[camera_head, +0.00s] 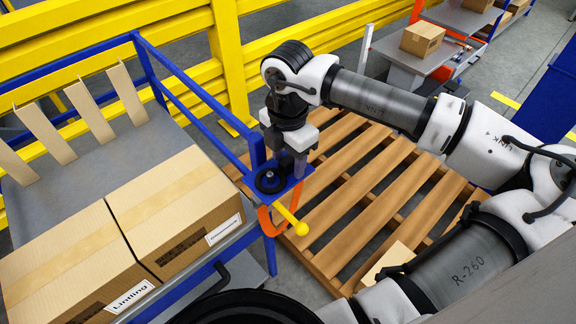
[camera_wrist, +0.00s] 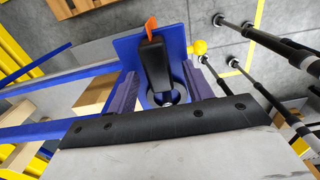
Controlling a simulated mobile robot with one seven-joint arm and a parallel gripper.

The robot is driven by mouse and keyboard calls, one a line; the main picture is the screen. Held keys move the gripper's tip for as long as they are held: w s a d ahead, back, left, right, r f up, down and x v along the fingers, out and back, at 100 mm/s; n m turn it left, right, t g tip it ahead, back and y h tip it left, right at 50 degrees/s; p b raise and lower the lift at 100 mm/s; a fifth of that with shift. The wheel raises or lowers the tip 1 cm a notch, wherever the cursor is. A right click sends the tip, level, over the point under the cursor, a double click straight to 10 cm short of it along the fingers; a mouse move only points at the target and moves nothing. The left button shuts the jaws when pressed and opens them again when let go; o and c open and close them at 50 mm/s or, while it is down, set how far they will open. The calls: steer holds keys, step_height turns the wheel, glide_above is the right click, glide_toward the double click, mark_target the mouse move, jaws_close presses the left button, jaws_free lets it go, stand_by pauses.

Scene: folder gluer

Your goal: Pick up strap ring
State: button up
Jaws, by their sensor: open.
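A blue plate (camera_head: 292,188) sticks out from the corner of the blue cart frame. It carries a dark round piece (camera_head: 270,180), and an orange curved band (camera_head: 266,222) hangs below it; I cannot tell for sure which is the strap ring. A yellow ball-ended lever (camera_head: 300,227) points out under the plate. My gripper (camera_head: 299,168) hangs just above the plate. In the wrist view my gripper (camera_wrist: 160,75) is open, its purple fingers on either side of a black upright piece (camera_wrist: 154,65). The orange band's tip (camera_wrist: 151,27) shows beyond it. Contact is unclear.
Two cardboard boxes (camera_head: 178,208) lie on the cart left of the plate. Blue cart rails (camera_head: 190,95) run close to my gripper. A wooden pallet (camera_head: 360,185) lies on the floor to the right. Yellow railings (camera_head: 120,55) stand behind.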

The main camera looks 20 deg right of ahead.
steer(key=shift+f, duration=0.3)
jaws_close()
steer(key=shift+r, duration=0.1)
